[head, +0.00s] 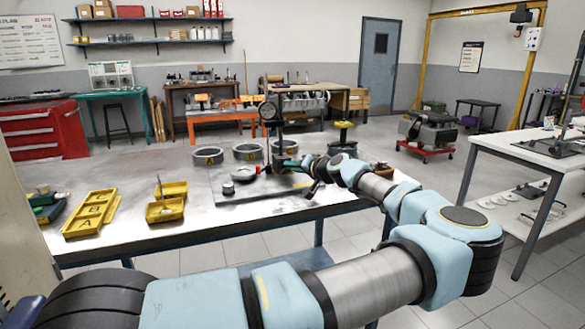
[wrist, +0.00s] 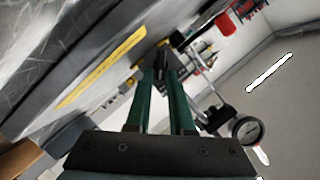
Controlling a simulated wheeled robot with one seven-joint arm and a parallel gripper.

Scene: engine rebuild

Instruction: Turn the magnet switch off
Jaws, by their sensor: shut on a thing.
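My gripper (head: 291,162) is at the foot of the dial gauge stand (head: 280,143) on the workbench. In the wrist view its two green fingers (wrist: 161,76) are close together, shut on a small dark part (wrist: 164,57) at the stand's base. This appears to be the magnet switch, but the fingers mostly hide it and its setting cannot be read. The round dial gauge (head: 268,111) is held up on the stand. It also shows at lower right in the wrist view (wrist: 247,130).
Metal rings (head: 208,156) stand along the back of the bench (head: 130,225). A small cylinder (head: 228,188) and a red part (head: 266,170) lie left of my gripper. Yellow bins (head: 165,209) and a yellow tray (head: 91,213) are farther left. Bare bench lies at the front.

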